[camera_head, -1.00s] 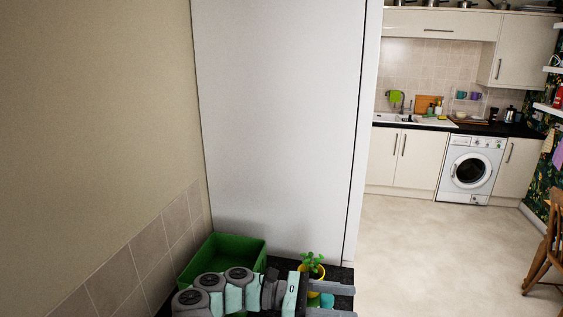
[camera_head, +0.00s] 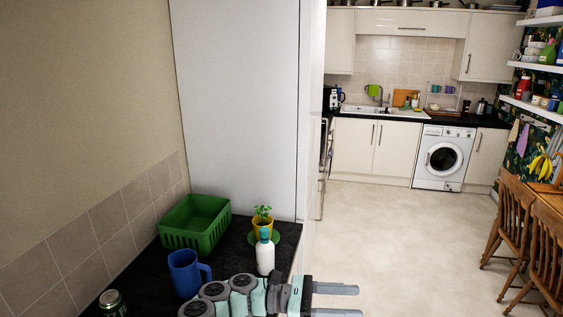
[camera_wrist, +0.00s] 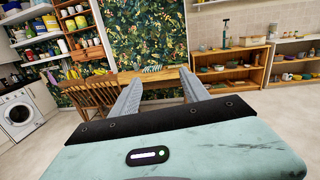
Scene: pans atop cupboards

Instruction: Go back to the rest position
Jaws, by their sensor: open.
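My gripper (camera_head: 337,301) is at the lower middle of the head view, at the right end of my arm. Its two fingers point right, past the edge of the dark worktop, and are parted with nothing between them. In the wrist view my gripper (camera_wrist: 160,92) also shows open and empty, its fingers pointing toward a wooden table (camera_wrist: 158,78) across the room.
On the dark worktop (camera_head: 150,262) are a green basket (camera_head: 205,240), a blue mug (camera_head: 187,273), a white bottle (camera_head: 265,257), a potted plant (camera_head: 262,222) and a green can (camera_head: 113,303). A tall white cabinet (camera_head: 240,100) stands behind. Open floor (camera_head: 400,240) lies to the right.

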